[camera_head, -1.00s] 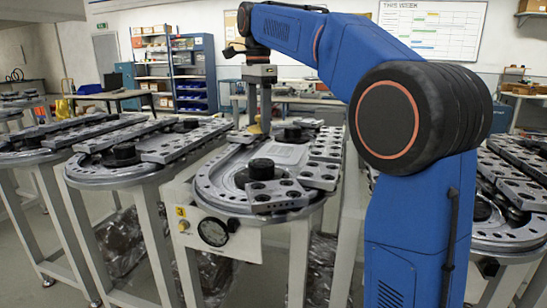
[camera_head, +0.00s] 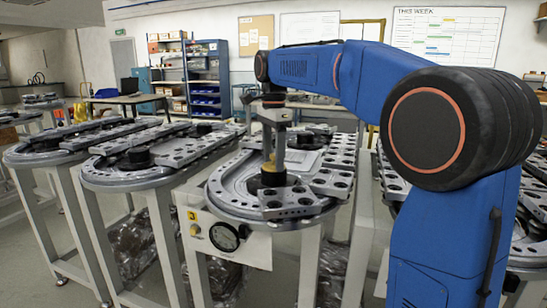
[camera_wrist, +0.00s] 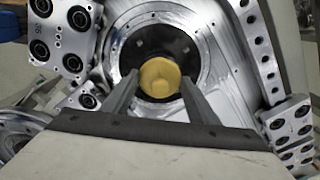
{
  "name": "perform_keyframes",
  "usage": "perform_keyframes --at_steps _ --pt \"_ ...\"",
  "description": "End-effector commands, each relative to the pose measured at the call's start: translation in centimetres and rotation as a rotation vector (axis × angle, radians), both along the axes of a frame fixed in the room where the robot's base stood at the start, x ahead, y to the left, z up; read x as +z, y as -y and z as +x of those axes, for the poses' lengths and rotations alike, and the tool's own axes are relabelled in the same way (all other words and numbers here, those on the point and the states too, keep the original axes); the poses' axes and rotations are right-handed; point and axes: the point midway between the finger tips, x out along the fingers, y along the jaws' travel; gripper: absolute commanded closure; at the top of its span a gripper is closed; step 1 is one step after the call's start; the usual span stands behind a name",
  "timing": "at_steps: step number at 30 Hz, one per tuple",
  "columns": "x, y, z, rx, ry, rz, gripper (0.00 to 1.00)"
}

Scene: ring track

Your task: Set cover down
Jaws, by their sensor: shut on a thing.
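My gripper (camera_head: 273,146) points down over the near end of the middle ring track (camera_head: 222,192). It is shut on a yellow rounded piece (camera_head: 268,165), which also shows between the two fingers in the wrist view (camera_wrist: 160,77). I cannot tell whether this piece is the whole cover or only its knob. In the head view it is just above the black round hub (camera_head: 268,180). In the wrist view a dark disc area (camera_wrist: 188,50) lies behind it, inside a metal ring (camera_wrist: 118,58). Contact between them cannot be made out.
Metal carrier blocks with round holes (camera_head: 330,182) stand along the right and front of the track. A pressure gauge (camera_head: 224,237) is on the stand below. Another ring track (camera_head: 115,178) stands close on the left. A blue shelf (camera_head: 207,75) is far behind.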

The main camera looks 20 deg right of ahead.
Motion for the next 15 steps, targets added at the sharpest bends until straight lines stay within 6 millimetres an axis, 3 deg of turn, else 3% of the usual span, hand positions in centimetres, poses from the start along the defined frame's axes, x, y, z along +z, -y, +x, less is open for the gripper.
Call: perform_keyframes --at_steps 8,9,10,15 --pt "-0.27 0.00 -0.02 0.000 -0.001 0.000 0.69" --pt "-0.23 0.00 -0.01 0.000 -0.001 0.000 0.37" --pt "-0.23 0.00 -0.01 0.000 -0.001 0.000 0.30" --pt "-0.22 0.00 0.00 0.000 -0.001 0.000 0.28"
